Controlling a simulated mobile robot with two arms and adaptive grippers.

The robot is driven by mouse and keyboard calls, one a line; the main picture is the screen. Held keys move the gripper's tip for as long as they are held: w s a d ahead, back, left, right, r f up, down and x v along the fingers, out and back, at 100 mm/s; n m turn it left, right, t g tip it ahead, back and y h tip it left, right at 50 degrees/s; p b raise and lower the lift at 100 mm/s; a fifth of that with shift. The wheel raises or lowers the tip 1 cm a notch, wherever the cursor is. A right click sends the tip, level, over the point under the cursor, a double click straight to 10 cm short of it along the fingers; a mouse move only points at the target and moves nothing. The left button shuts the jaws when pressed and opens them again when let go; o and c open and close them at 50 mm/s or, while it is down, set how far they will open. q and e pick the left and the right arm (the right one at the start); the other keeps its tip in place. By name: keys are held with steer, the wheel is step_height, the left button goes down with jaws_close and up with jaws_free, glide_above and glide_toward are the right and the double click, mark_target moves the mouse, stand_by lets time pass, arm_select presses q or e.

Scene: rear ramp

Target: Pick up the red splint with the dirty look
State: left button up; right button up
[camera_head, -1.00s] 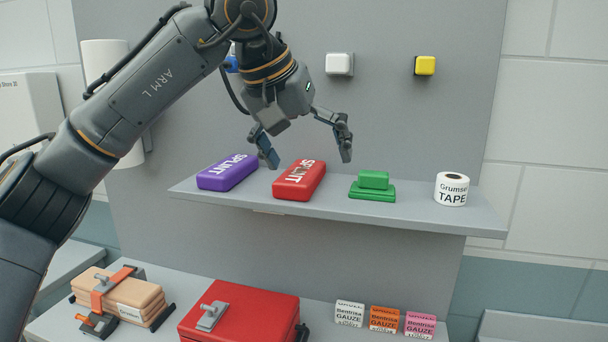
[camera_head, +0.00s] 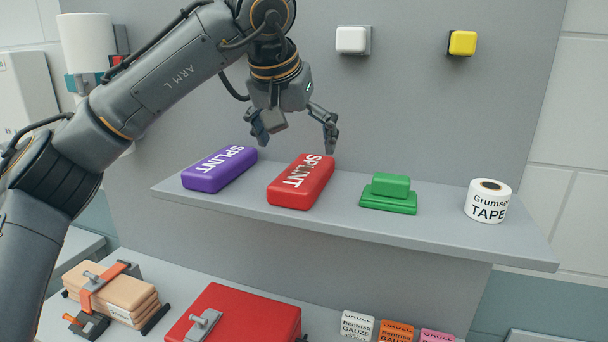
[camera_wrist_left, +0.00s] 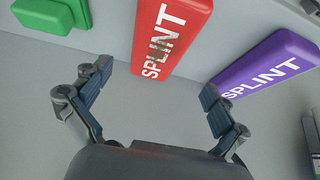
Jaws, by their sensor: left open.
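The red splint (camera_head: 301,182) lies on the shelf between the purple splint (camera_head: 219,168) and a green stacked block. Its white SPLINT lettering has grey-brown smudges over part of it. My left gripper (camera_head: 297,147) is open and empty, above and behind the far end of the red splint in the head view. In the left wrist view the red splint (camera_wrist_left: 172,32) lies ahead, between and beyond the open fingers (camera_wrist_left: 152,92), apart from them. The purple splint (camera_wrist_left: 268,66) is beyond the right-hand finger there. My right gripper is not in view.
On the shelf (camera_head: 330,227) stand a green block (camera_head: 389,194) and a tape roll (camera_head: 487,202). Below are a red case (camera_head: 250,318), a strapped tan bundle (camera_head: 117,294) and several gauze packs (camera_head: 357,327). White (camera_head: 351,40) and yellow (camera_head: 462,43) buttons are on the panel.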

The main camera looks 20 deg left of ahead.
mark_target(304, 169)
arm_select(q)
steer(key=shift+w+f, duration=0.35)
steer(key=shift+f, duration=0.1)
steer(key=shift+w+f, duration=0.2)
steer(key=f, duration=0.1)
steer(key=f+p, duration=0.1)
steer(key=w+f+p, duration=0.1)
steer(key=f, duration=0.1)
steer(key=shift+w+d, duration=0.1)
steer(key=shift+d, duration=0.2)
steer(key=shift+w+f, duration=0.3)
steer(key=shift+f, duration=0.15)
steer(key=shift+s, duration=0.1)
steer(key=c, duration=1.3)
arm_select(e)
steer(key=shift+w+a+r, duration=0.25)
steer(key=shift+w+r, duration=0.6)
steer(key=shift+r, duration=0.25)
